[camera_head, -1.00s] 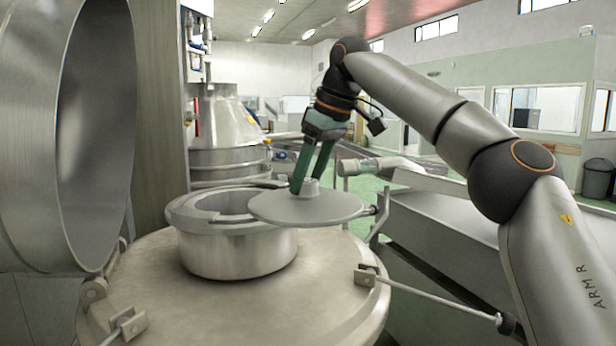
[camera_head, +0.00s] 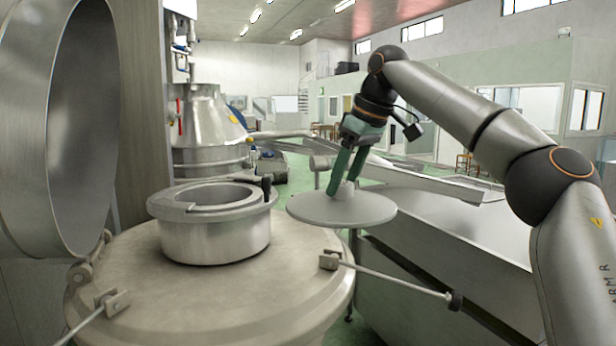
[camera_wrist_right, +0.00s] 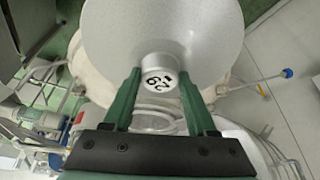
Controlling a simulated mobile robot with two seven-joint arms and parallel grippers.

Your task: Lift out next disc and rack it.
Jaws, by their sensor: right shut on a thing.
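A round, flat, pale grey disc (camera_head: 340,208) hangs level in the air to the right of the open metal bowl (camera_head: 215,240). My right gripper (camera_head: 345,190) is shut on the small knob at the disc's centre. In the right wrist view the disc (camera_wrist_right: 160,30) fills the top, and the knob (camera_wrist_right: 160,75) sits between my green fingers with black digits on its end. The bowl's inside is mostly hidden by its rim. No rack can be made out. My left gripper is not in view.
The bowl stands on a wide metal housing (camera_head: 200,300) with clamps and a rod with a dark knob (camera_head: 454,300). A large open hood (camera_head: 60,130) is at left. A long metal trough (camera_head: 450,225) lies at right, behind my arm. A conical machine (camera_head: 205,125) stands behind.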

